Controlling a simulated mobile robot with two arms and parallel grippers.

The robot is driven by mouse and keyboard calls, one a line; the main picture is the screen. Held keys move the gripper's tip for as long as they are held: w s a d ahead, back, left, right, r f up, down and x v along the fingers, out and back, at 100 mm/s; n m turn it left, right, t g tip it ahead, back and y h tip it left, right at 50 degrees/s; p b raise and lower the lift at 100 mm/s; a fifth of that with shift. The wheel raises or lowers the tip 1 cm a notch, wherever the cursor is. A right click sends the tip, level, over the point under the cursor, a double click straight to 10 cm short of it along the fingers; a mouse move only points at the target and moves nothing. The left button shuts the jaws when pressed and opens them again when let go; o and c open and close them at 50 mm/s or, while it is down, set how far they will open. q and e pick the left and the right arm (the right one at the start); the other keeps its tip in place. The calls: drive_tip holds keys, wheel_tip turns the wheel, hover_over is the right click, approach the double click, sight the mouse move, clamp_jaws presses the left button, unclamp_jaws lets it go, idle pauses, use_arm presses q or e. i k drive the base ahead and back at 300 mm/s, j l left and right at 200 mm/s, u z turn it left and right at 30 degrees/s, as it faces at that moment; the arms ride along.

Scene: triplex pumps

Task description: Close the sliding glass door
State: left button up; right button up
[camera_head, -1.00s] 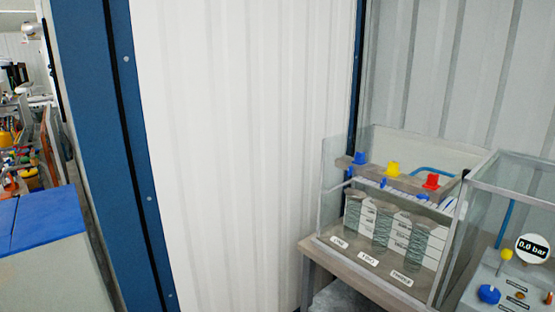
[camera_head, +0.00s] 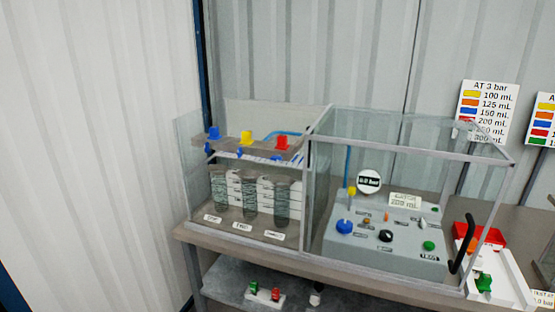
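A glass enclosure with a grey frame (camera_head: 415,148) stands on a bench against the wall. A black curved handle (camera_head: 467,244) stands upright at the right end of its front. I cannot tell which clear pane is the sliding glass door or whether it is open. The left section holds clear cylinders (camera_head: 250,194) below blue, yellow and red caps (camera_head: 247,138). The right section holds a grey control panel (camera_head: 390,258) with knobs and a round gauge reading 0.0 bar (camera_head: 369,182). Neither of my grippers is in view.
The bench edge (camera_head: 330,279) runs along the front, with a lower shelf (camera_head: 225,278) holding small green and red parts. A white and red tray (camera_head: 515,284) stands right of the enclosure. Signs (camera_head: 488,108) hang behind. A white wall (camera_head: 90,150) fills the left.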

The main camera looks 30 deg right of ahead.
sight(453, 268)
drive_tip(key=z, duration=1.65)
